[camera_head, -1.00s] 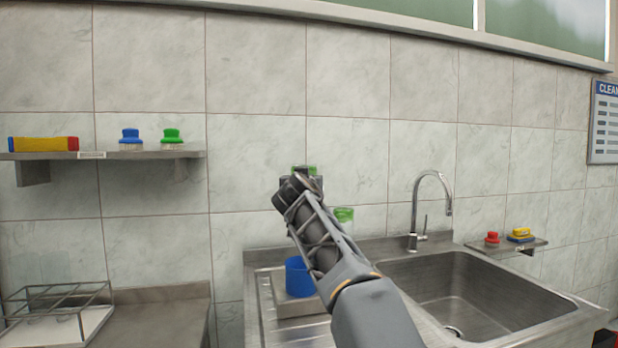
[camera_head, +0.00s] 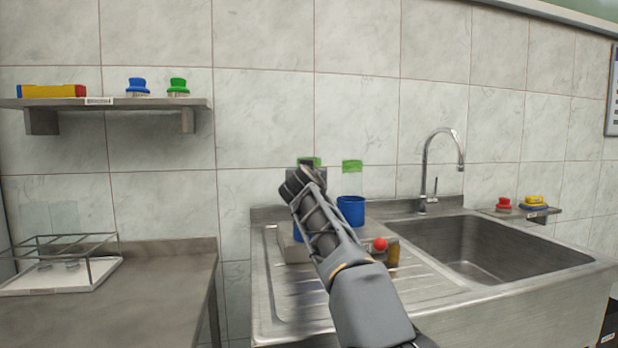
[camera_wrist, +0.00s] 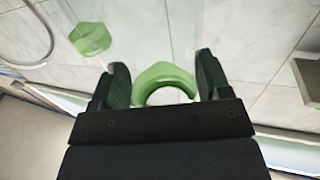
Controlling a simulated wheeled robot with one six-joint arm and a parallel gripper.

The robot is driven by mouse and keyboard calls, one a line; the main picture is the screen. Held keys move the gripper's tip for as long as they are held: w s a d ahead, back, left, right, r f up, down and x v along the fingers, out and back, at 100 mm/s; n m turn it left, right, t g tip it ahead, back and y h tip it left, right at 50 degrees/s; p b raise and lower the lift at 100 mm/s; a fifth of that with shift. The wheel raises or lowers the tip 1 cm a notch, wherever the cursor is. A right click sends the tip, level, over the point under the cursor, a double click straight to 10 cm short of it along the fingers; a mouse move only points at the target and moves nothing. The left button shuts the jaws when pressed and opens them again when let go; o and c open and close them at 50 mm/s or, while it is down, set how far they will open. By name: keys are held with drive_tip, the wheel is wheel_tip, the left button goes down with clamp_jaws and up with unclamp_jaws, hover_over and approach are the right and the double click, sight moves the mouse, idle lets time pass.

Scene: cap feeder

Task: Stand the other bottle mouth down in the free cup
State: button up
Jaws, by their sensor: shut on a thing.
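My gripper (camera_wrist: 163,85) is shut on a clear bottle with a green band (camera_wrist: 165,76), seen between the two dark fingers in the wrist view. In the head view the green of the held bottle (camera_head: 310,161) shows just above the gripper; which way its mouth points cannot be told. The other bottle's green band (camera_head: 352,166) stands above the right blue cup (camera_head: 350,210), its clear body hard to see; it also shows in the wrist view (camera_wrist: 92,40). The left blue cup (camera_head: 297,232) is mostly hidden behind my arm, below the gripper.
A red ball (camera_head: 380,244) shows beside my arm at the cups' stand. The sink basin (camera_head: 485,250) and tap (camera_head: 424,190) are to the right. A wire rack (camera_head: 70,265) sits on the left counter.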

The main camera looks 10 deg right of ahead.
drive_tip(key=shift+f+b, duration=0.55)
drive_tip(key=shift+f, duration=0.1)
idle(0.3)
drive_tip(key=o, duration=1)
drive_tip(key=s+f+n+g+y+p, duration=0.1)
drive_tip(key=s+g+p, duration=0.3)
drive_tip(key=s+p, duration=0.7)
drive_tip(key=s+f+n+g+y+p, duration=0.1)
drive_tip(key=s+g+p, duration=0.4)
drive_tip(key=s+p, duration=0.7)
drive_tip(key=s+f+n+g+y+p, duration=0.1)
drive_tip(key=s+f+g+y+p, duration=0.2)
drive_tip(key=s+p, duration=0.8)
drive_tip(key=shift+s+a+f+n+g, duration=0.1)
drive_tip(key=shift+s+g, duration=0.15)
drive_tip(key=shift+s, duration=0.35)
drive_tip(key=shift+s+f+n+g, duration=0.15)
drive_tip(key=shift+s+g, duration=0.15)
drive_tip(key=shift+s, duration=0.35)
drive_tip(key=shift+s+a+f+n+g, duration=0.1)
drive_tip(key=shift+s+g, duration=0.15)
drive_tip(key=shift+s, duration=0.35)
